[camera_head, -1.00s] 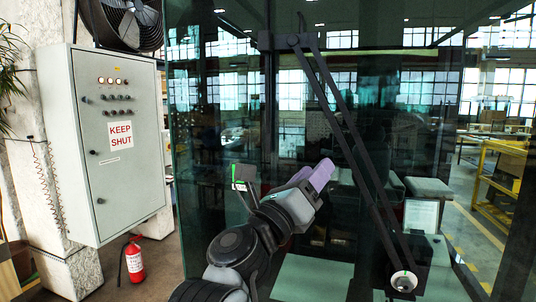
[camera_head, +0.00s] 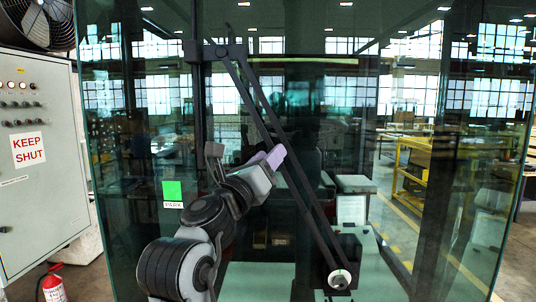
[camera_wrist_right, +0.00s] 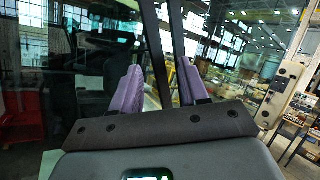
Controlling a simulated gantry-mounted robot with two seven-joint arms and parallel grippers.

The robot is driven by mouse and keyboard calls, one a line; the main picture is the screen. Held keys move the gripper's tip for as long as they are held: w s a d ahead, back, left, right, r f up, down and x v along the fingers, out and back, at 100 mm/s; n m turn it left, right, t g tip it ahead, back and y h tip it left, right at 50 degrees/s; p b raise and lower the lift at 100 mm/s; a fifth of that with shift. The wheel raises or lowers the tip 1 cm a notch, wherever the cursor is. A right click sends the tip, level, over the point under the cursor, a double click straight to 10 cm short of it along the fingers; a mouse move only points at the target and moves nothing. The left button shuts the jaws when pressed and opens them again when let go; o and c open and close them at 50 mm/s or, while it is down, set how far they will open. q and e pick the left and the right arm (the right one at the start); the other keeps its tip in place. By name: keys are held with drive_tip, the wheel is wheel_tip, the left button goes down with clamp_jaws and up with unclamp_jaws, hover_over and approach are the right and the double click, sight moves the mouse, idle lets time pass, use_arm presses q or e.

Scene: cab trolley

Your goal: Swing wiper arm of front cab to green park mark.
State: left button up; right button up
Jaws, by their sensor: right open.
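The wiper arm (camera_head: 292,170), two dark parallel rods, slants down the cab's glass from a bracket at upper left to a dark block with a round pale cap (camera_head: 340,279) at lower right. The green park mark (camera_head: 173,190), labelled PARK, is left of the rods. My right gripper (camera_head: 272,157), with purple fingers, is at the left rod, around mid-height. In the right wrist view my right gripper (camera_wrist_right: 158,88) is open; one rod (camera_wrist_right: 156,50) shows between its fingers, the other passes by the right finger. Contact cannot be told. My left gripper is out of view.
A grey cabinet (camera_head: 40,170) marked KEEP SHUT stands at left, with a red fire extinguisher (camera_head: 52,285) below it and a fan (camera_head: 38,22) above. The large glass pane surrounds the wiper. A yellow rack (camera_head: 412,175) stands behind at right.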

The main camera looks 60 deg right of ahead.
drive_tip(key=shift+d+r, duration=0.1)
drive_tip(key=shift+d, duration=0.15)
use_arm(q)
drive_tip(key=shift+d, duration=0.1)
use_arm(e)
clamp_jaws()
